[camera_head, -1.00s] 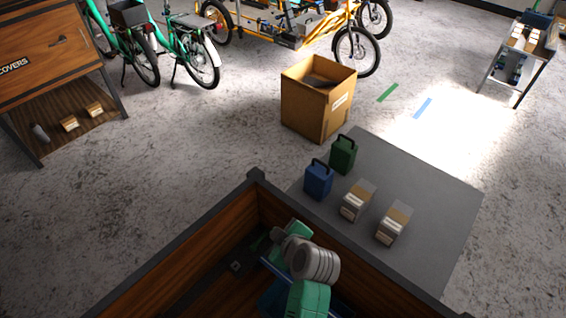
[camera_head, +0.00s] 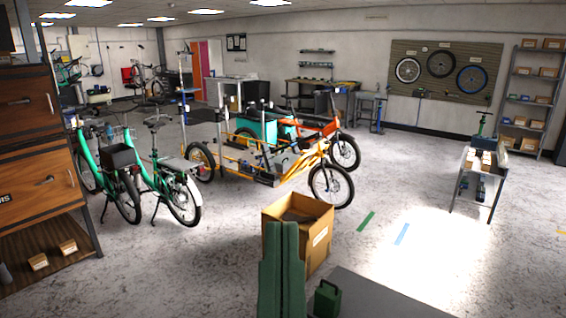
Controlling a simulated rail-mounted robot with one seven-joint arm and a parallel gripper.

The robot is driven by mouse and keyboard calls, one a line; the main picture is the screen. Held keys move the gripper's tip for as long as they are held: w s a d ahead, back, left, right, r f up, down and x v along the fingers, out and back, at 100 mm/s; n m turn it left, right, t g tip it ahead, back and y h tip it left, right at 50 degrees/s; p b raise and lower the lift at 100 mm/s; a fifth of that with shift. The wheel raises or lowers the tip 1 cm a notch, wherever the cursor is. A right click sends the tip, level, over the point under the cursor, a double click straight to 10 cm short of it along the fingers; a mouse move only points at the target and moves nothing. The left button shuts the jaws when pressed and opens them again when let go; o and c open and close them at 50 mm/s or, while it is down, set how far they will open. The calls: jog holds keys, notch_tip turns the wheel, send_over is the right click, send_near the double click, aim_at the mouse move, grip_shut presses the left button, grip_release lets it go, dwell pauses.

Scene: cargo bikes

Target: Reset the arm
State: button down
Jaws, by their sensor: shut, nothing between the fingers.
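A green upright part (camera_head: 283,275) of my own arm stands at the bottom centre of the view. It rises in front of the open cardboard box (camera_head: 318,238) and hides part of the box's left side. My gripper is not in view. The rest of the arm is below the picture's edge.
Green bikes (camera_head: 172,185) and an orange cargo bike (camera_head: 330,184) stand behind. A wooden drawer cabinet (camera_head: 35,185) is at left, a small table (camera_head: 478,165) at right.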

notch_tip(320, 180, up, 20)
jog(key=p, duration=1.4)
jog(key=shift+w+p, duration=0.2)
jog(key=shift+p, duration=0.15)
jog(key=shift+a, duration=0.1)
